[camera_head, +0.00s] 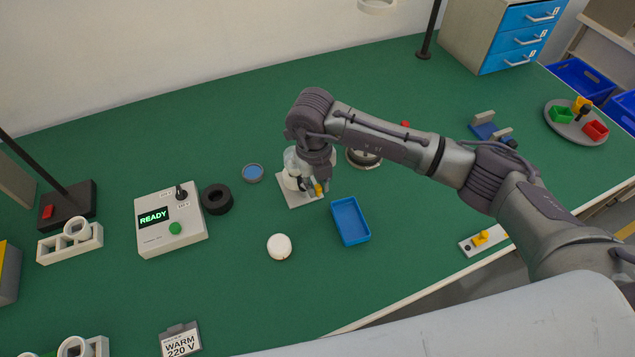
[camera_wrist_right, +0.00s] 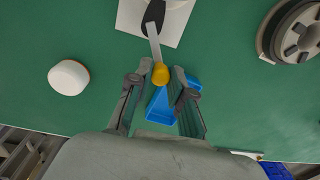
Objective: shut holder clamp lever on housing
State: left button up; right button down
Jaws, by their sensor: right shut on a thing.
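The holder (camera_head: 294,199), a pale square base with a whitish housing (camera_head: 290,163) on it, stands mid-table and is partly hidden by my right gripper (camera_head: 316,184). Its clamp lever (camera_wrist_right: 154,42) is a grey bar with a yellow knob (camera_wrist_right: 160,74); the knob also shows low beside the holder in the head view (camera_head: 319,189). In the right wrist view my right gripper (camera_wrist_right: 161,80) has its fingers on either side of the yellow knob, shut on it. The lever points out from the holder toward the gripper. My left gripper is not in view.
A blue tray (camera_head: 350,222) lies just right of and nearer than the holder. A white round puck (camera_head: 279,246), a black ring (camera_head: 217,199) and a control box (camera_head: 171,220) reading READY are to the left. A round grey fixture (camera_head: 363,159) stands behind my arm.

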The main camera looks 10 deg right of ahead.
jog(key=c, duration=1.1)
grip_release()
jog(key=shift+o, duration=0.2)
notch_tip(320, 180, up, 12)
jog(key=shift+a, duration=0.3)
jog(key=shift+s, duration=0.1)
